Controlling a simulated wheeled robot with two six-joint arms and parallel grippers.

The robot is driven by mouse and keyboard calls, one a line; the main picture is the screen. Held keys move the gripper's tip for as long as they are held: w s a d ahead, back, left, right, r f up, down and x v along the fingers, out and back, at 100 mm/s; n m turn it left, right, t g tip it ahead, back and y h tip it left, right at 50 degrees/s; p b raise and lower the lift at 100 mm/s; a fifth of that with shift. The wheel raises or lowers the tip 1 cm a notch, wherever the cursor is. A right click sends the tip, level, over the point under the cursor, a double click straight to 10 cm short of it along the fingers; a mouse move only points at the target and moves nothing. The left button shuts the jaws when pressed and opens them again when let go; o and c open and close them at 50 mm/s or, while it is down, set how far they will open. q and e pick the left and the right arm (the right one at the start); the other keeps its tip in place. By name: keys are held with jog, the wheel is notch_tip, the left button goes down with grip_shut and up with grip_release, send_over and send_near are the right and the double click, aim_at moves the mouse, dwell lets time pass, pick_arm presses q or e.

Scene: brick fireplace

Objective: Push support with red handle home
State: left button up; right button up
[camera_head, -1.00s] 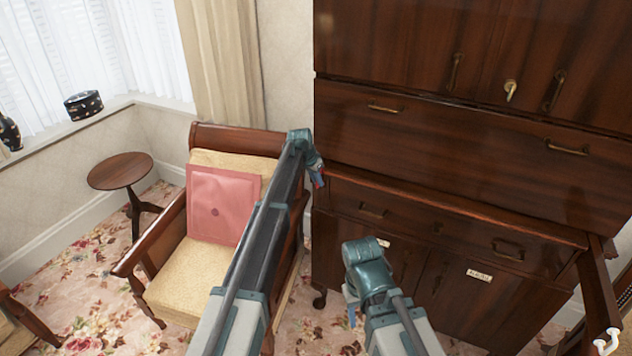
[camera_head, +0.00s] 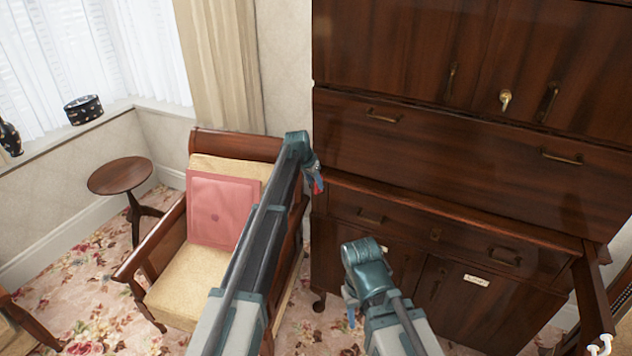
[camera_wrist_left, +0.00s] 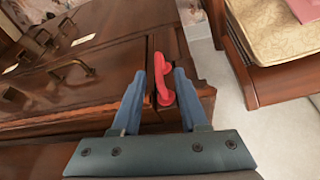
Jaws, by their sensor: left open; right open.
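The red handle (camera_wrist_left: 168,75) sits on the narrow wooden end of the support at the cabinet's corner in the left wrist view. In the head view only a small red bit of the handle (camera_head: 318,183) shows beside the gripper. My left gripper (camera_wrist_left: 168,78) is open, with one blue finger on each side of the handle; contact cannot be told. It also shows in the head view (camera_head: 314,176), at the cabinet's left edge. How far the support sticks out is unclear. My right gripper (camera_head: 351,309) is open, low in front of the cabinet, mostly hidden by its wrist.
The dark wooden cabinet (camera_head: 420,150) fills the right side. Another support (camera_head: 592,290) with a white handle (camera_head: 600,345) sticks out at the right. An armchair (camera_head: 190,280) with a pink cushion (camera_head: 212,210) stands left, beside a round table (camera_head: 120,176).

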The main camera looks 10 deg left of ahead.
pick_arm(q)
jog(key=p+v, duration=0.9)
jog(key=v, duration=0.2)
jog(key=shift+w+d+r, duration=0.1)
